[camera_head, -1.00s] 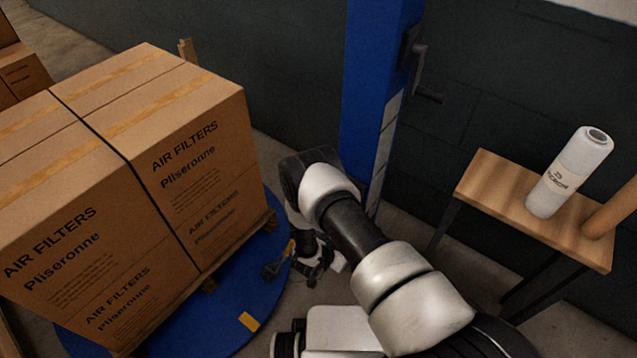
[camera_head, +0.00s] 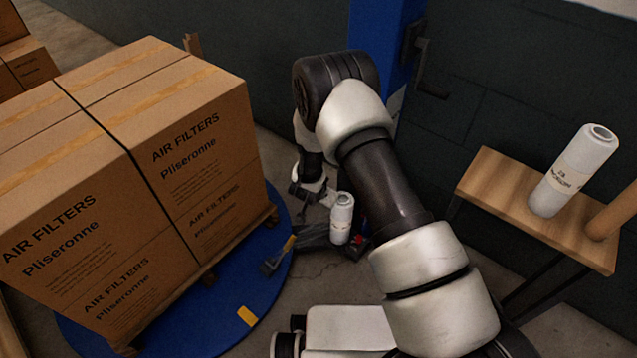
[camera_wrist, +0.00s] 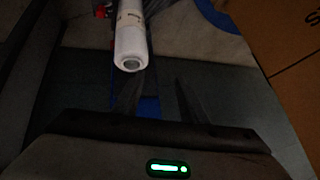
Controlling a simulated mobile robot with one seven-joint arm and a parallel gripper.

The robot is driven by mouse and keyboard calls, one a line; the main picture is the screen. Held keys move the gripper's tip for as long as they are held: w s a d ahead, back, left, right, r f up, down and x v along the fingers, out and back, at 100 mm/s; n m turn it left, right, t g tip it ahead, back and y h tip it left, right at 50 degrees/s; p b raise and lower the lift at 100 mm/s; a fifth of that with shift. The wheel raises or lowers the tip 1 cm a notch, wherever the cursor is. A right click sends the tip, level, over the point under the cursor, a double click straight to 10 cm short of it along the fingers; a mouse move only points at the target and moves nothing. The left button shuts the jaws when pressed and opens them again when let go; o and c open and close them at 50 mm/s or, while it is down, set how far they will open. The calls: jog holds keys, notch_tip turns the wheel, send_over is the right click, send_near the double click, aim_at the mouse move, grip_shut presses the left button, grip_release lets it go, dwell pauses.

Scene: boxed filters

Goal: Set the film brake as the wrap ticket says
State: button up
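A white film roll (camera_head: 342,216) stands upright low at the foot of the blue mast (camera_head: 372,28), with a small red part (camera_head: 359,239) beside it. The roll also shows at the top of the wrist view (camera_wrist: 130,38), its hollow end toward the camera; a bit of red (camera_wrist: 103,10) is at its left. My gripper (camera_wrist: 160,98) is open, its dark fingers apart with nothing between them, short of the roll. In the head view my arm hides part of the mast. I cannot make out the brake's setting, and no wrap ticket is readable.
Strapped cartons (camera_head: 190,130) of air filters stand on a pallet on the blue turntable (camera_head: 226,322), left of my arm. A wooden bench (camera_head: 510,197) at right holds another white film roll (camera_head: 573,170) and a brown tube (camera_head: 615,218). A crank (camera_head: 432,90) is on the mast.

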jog(key=shift+w+a+r+y, duration=0.1)
jog(key=shift+w+a+r, duration=0.05)
jog(key=shift+r, duration=0.45)
jog(key=shift+w+a+r+y, duration=0.1)
jog(key=shift+r, duration=0.45)
jog(key=shift+w+a+r+y, duration=0.1)
jog(key=shift+w+a+r, duration=0.05)
jog(key=shift+r, duration=0.45)
